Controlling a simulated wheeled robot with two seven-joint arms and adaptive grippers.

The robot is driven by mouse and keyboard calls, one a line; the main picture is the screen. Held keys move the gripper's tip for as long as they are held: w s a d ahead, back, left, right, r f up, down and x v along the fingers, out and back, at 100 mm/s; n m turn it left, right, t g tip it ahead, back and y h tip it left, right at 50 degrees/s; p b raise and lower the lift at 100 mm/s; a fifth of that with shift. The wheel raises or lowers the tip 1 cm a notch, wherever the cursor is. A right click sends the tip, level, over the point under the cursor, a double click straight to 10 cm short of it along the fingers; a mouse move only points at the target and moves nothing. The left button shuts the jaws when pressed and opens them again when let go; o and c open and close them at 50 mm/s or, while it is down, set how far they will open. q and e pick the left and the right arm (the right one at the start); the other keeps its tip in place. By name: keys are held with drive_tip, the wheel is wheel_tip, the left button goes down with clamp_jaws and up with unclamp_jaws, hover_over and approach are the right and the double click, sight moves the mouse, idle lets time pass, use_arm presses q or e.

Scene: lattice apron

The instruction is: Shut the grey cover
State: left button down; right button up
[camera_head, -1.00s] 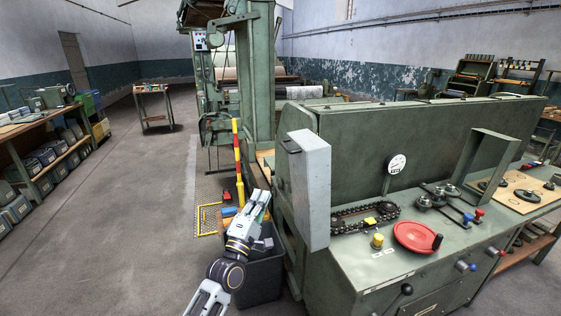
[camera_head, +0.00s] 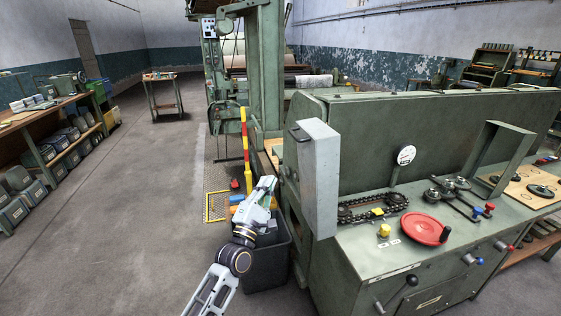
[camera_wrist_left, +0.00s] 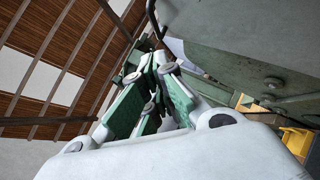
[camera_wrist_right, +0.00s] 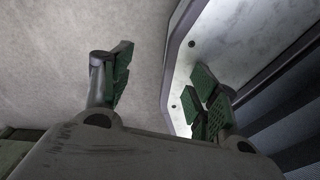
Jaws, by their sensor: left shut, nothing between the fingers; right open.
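The grey cover (camera_head: 320,185) is a tall pale box-like guard. It stands open, swung out at the machine's near left corner, with a dark handle at its upper left edge. The chain (camera_head: 365,207) behind it is exposed. My left gripper (camera_head: 266,186) is left of the cover, apart from it, above a dark bin. In the left wrist view its green-padded fingers (camera_wrist_left: 152,82) are together and empty. My right gripper (camera_wrist_right: 165,88) is out of the head view; its wrist view shows its fingers apart and empty, near a pale bolted panel I cannot identify.
The green machine (camera_head: 430,130) fills the right, with a red handwheel (camera_head: 424,229) and levers on its top. The dark bin (camera_head: 268,262) stands against its left side. A yellow and red post (camera_head: 245,150) rises behind. The floor at left is clear.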

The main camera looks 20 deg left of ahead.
use_arm(q)
drive_tip(key=shift+w, duration=0.1)
use_arm(e)
drive_tip(key=shift+w, duration=0.1)
use_arm(q)
drive_tip(key=s+d+r+p+x, duration=0.1)
drive_tip(key=d+p+x, duration=0.1)
drive_tip(key=x, duration=1)
drive_tip(key=shift+w+d+r+p, duration=0.3)
drive_tip(key=shift+w+p, duration=0.05)
drive_tip(key=shift+p, duration=0.4)
use_arm(e)
drive_tip(key=r, duration=0.1)
drive_tip(key=a+r, duration=0.2)
drive_tip(key=shift+s+r, duration=0.25)
drive_tip(key=shift+s, duration=0.15)
drive_tip(key=shift+d, duration=0.1)
use_arm(q)
drive_tip(key=shift+w, duration=0.1)
